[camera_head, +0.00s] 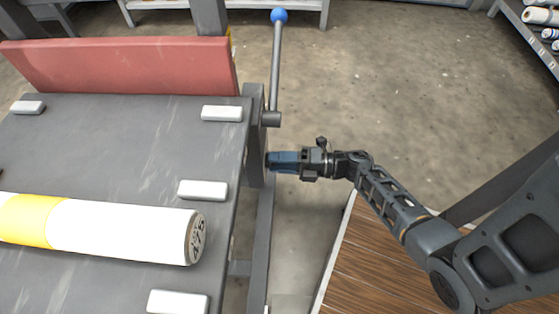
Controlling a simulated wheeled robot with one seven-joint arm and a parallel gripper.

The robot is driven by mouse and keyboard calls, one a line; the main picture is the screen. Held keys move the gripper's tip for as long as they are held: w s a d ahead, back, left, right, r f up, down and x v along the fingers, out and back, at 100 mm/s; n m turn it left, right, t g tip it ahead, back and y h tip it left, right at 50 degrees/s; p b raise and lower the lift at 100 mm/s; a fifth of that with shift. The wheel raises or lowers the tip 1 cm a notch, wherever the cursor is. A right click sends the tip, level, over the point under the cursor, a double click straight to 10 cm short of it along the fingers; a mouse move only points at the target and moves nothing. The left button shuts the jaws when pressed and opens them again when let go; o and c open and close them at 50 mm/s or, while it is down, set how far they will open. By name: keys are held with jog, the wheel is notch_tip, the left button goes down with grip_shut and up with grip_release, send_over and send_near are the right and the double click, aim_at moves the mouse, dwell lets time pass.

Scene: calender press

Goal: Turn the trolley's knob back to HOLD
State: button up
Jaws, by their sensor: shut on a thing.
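The trolley (120,130) stands at the left, with a dark grey top and a grey upright on its right side. My gripper (269,161) reaches in from the right and meets the outer face of that upright, just below the lever's pivot. Its blue jaws are shut on the knob. The knob itself is hidden by the jaws, and no HOLD mark or pointer can be read from here.
A lever (275,65) with a blue ball stands up just behind my gripper. A white and yellow roll (120,229) marked 475 and white blocks lie on the trolley. A red panel (120,66) edges its back. Shelves stand far back. Concrete floor right of the lever is clear.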

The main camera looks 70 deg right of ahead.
jog(key=o, duration=1.1)
jog(key=shift+p+v, duration=0.5)
jog(key=shift+v, duration=3.45)
